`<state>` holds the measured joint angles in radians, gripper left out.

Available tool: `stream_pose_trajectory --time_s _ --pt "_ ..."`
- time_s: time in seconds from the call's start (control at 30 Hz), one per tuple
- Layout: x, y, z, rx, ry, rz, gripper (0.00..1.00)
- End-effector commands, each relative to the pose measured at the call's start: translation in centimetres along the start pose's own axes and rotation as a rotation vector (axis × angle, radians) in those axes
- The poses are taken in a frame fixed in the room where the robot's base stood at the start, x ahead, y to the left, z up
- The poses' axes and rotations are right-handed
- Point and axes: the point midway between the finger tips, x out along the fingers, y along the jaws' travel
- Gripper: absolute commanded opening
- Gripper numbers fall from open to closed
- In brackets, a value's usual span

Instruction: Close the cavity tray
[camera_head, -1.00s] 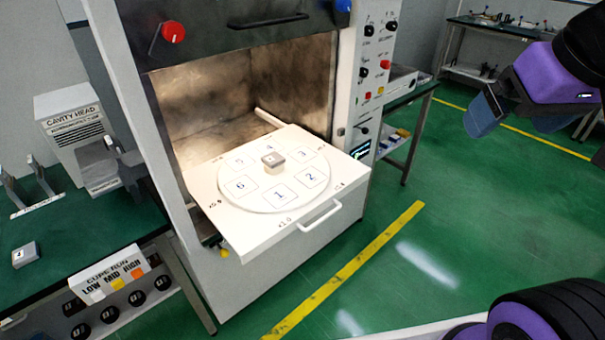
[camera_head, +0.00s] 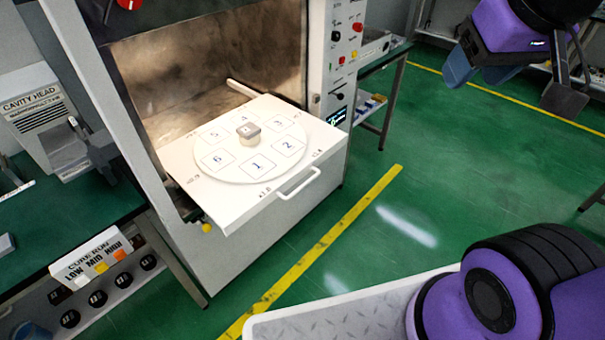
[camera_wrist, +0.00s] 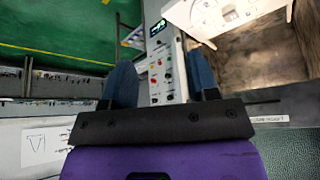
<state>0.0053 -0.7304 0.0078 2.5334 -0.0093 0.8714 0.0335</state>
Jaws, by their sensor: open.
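The white cavity tray (camera_head: 211,192) is pulled out of the cavity at the front of the machine. It carries a round turntable with numbered squares and a small grey-topped block (camera_head: 248,133) at its middle. A white bar handle (camera_head: 299,184) is on its front. In the wrist view part of the tray (camera_wrist: 237,13) shows at the top right. My gripper (camera_head: 510,88) is open and empty at the upper right, well apart from the tray, above the green floor. Its two blue-grey fingers (camera_wrist: 162,85) show in the wrist view.
The control panel (camera_head: 343,55) stands right of the cavity (camera_head: 205,75). A side table (camera_head: 385,62) is behind it. At left are the cavity head box (camera_head: 38,112) and the cure run panel (camera_head: 92,262). The green floor (camera_head: 440,165) right of the tray is clear.

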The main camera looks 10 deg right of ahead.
Motion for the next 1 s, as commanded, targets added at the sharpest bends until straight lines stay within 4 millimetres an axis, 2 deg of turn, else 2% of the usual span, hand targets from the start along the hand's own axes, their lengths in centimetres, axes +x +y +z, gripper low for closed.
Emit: stream_pose_trajectory --time_s 0.03,0.2,0.23,0.4,0.6,0.8,1.0 --pt "0.9 0.1 -0.6 0.016 -0.004 0.01 0.43" --pt "4.8 0.6 -3.7 0.093 0.015 0.051 0.04" --pt "5.5 0.7 -4.2 0.107 0.02 0.057 0.0" --pt "10.1 1.1 -6.8 0.183 0.046 0.074 0.0" --pt "15.8 1.3 -8.9 0.269 0.074 0.062 0.0" --pt "21.7 1.2 -10.0 0.358 0.092 0.016 0.0" --pt "27.5 0.7 -10.0 0.462 0.097 -0.059 0.0"
